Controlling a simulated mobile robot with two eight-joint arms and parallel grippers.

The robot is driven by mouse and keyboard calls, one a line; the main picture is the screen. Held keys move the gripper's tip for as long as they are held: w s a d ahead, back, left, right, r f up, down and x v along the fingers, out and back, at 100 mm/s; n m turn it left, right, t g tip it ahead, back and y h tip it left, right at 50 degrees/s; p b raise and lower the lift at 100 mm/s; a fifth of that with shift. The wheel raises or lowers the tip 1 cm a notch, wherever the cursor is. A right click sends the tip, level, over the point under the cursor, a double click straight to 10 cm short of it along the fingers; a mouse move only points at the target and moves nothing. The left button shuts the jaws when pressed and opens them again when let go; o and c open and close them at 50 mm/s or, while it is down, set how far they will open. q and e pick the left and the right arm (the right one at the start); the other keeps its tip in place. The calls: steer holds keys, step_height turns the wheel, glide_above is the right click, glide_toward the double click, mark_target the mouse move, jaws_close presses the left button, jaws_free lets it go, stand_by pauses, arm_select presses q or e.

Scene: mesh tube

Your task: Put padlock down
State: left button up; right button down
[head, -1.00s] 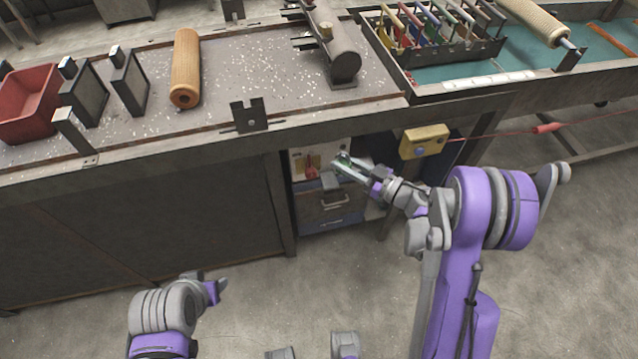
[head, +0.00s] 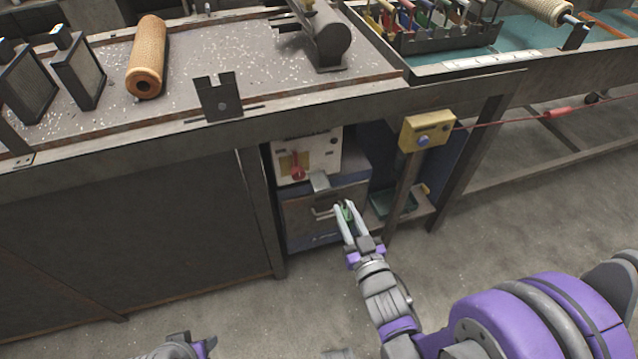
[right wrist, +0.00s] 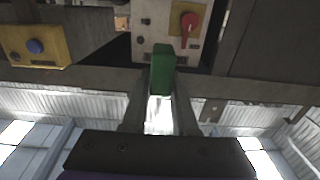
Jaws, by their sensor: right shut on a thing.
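The green padlock (head: 347,213) is between the fingers of my right gripper (head: 345,208), in front of the grey cabinet under the bench. In the right wrist view the padlock (right wrist: 162,70) shows as a green block at the fingertips. The right gripper is shut on it and holds it in the air, below the panel with the red switch. My left gripper (head: 193,343) is only partly in view at the bottom edge, and its fingers cannot be made out.
The white panel with a red switch (head: 297,172) sits on the grey cabinet (head: 300,215). A dark green tray (head: 393,204) lies on the low shelf to its right. A yellow button box (head: 425,131) hangs at the bench edge. The bench top (head: 250,80) holds a mesh roll (head: 148,55).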

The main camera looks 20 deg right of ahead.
glide_above(316, 164)
steer(key=s, duration=0.4)
steer(key=shift+w+f+b, duration=0.1)
steer(key=shift+w+b, duration=0.1)
steer(key=shift+b, duration=0.1)
step_height(316, 164, down, 2)
steer(key=shift+s+f+b, duration=0.1)
steer(key=shift+f+b, duration=0.15)
steer(key=shift+b, duration=0.2)
step_height(316, 164, down, 4)
steer(key=shift+f+b, duration=0.15)
steer(key=shift+b, duration=0.7)
steer(key=shift+f, duration=0.1)
steer(key=shift+f, duration=0.15)
steer(key=c, duration=0.7)
jaws_free()
